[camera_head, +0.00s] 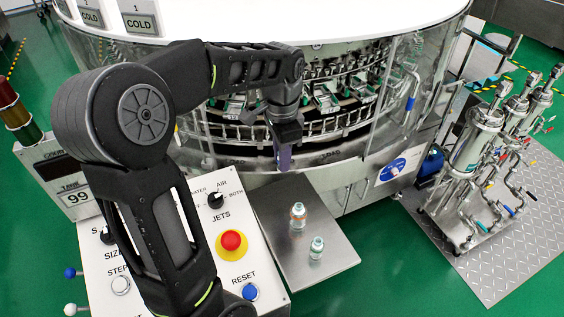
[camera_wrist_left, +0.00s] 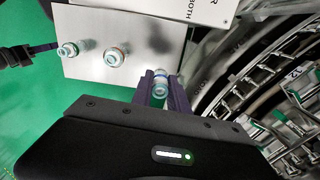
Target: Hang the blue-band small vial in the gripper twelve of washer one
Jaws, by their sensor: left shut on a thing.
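My left gripper (camera_head: 283,158) hangs in front of the washer's lower ring, above the back edge of the steel tray (camera_head: 330,262). In the left wrist view its purple fingers (camera_wrist_left: 160,88) are shut on a small clear vial (camera_wrist_left: 160,78); a bluish band shows near its cap. In the head view the fingers hide this vial. The washer (camera_head: 330,95) carries a ring of metal vial grippers with green parts. In the left wrist view this ring is at the right, and a small tag (camera_wrist_left: 293,73) there seems to read 12.
An orange-band vial (camera_head: 297,216) and another small vial (camera_head: 316,247) stand on the tray. The control panel (camera_head: 205,240) with red and blue buttons is left of it. A filter stand (camera_head: 483,150) is at the right.

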